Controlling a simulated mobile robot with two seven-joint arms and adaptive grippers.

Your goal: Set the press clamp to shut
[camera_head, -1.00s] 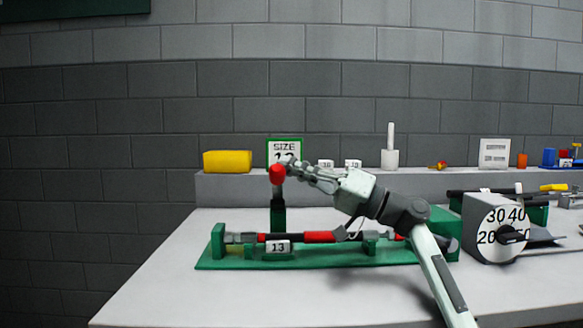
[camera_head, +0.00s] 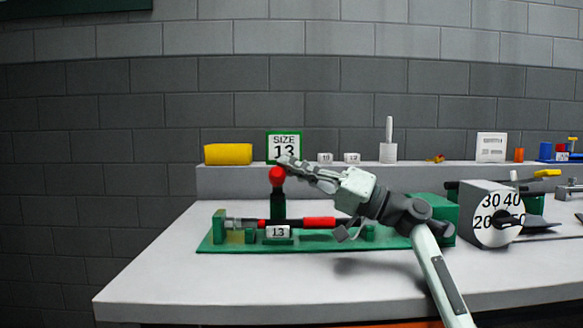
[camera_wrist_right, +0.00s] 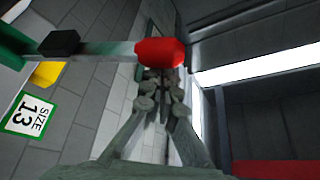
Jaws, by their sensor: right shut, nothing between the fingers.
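The press clamp (camera_head: 215,249) is a green bench fixture with an upright lever that ends in a red knob (camera_head: 277,175). A red and black bar with grey ends lies along the fixture, with a block marked 13 (camera_head: 278,232) in front of it. My right gripper (camera_head: 284,161) is shut and empty, its fingertips at the upper right of the red knob. In the right wrist view the red knob (camera_wrist_right: 160,52) is just beyond the closed fingertips (camera_wrist_right: 160,85); I cannot tell whether they touch. My left gripper is not in view.
A SIZE 13 sign (camera_head: 284,146), a yellow block (camera_head: 228,154), small number blocks and a white handle (camera_head: 388,142) stand on the back ledge. A dial box (camera_head: 497,216) stands to the right. The white table (camera_head: 160,270) is clear at the front left.

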